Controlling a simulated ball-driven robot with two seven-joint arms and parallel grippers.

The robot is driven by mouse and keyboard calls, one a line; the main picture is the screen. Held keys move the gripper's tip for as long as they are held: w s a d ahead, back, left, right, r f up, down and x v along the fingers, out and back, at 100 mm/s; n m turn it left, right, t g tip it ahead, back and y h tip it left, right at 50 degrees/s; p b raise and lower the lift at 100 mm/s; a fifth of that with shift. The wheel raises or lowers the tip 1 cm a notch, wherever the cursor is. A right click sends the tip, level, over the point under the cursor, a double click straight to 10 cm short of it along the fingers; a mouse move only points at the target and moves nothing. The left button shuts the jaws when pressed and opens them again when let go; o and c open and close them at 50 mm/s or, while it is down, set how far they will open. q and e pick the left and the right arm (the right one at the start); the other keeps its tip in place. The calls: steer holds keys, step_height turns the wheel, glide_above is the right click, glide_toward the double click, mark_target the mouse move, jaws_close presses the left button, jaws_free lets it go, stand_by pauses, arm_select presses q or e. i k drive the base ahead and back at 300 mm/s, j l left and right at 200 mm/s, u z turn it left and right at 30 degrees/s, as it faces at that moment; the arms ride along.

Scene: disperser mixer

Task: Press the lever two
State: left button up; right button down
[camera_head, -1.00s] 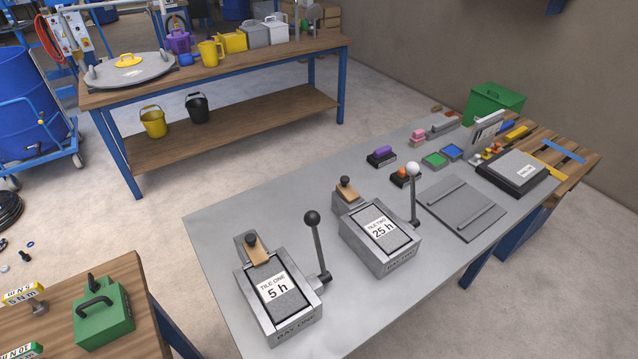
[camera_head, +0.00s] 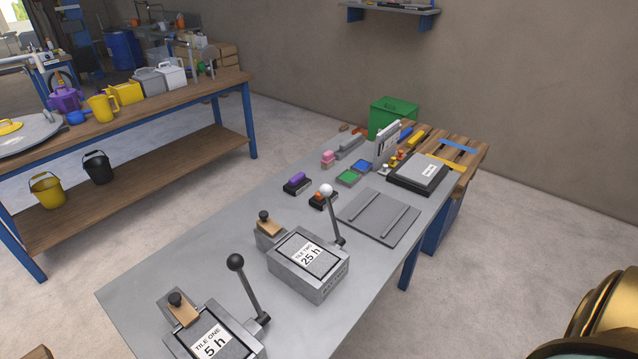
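The tile two device (camera_head: 308,265) is a grey metal box on the grey table, with a label reading "TILE TWO 25 h". Its lever (camera_head: 333,218) has a white ball on top and stands nearly upright at the box's right side. The tile one device (camera_head: 212,335) sits nearer, labelled "5 h", cut by the bottom edge. Its lever (camera_head: 250,290) has a black ball and also stands nearly upright. Neither gripper shows. A rounded gold and dark part at the bottom right seems to be mine.
The grey table (camera_head: 150,290) also holds a flat grey plate (camera_head: 378,216), a dark scale-like box (camera_head: 418,174), coloured pads and small blocks. A green bin (camera_head: 393,117) stands at the far end. A wooden workbench (camera_head: 150,118) is at left. Floor is clear at right.

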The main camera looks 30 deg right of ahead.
mark_target(326, 189)
steer(key=l+u, duration=0.15)
steer(key=l, duration=0.3)
steer(key=l+u, duration=0.15)
steer(key=l, duration=0.35)
steer(key=l+u, duration=0.15)
steer(key=l, duration=0.3)
steer(key=k+l+u, duration=0.15)
steer(key=l, duration=0.3)
steer(key=l+u, duration=0.15)
steer(key=l, duration=0.3)
steer(key=k+l+u, duration=0.15)
steer(key=l, duration=0.3)
steer(key=k+l+u, duration=0.15)
steer(key=l, duration=0.25)
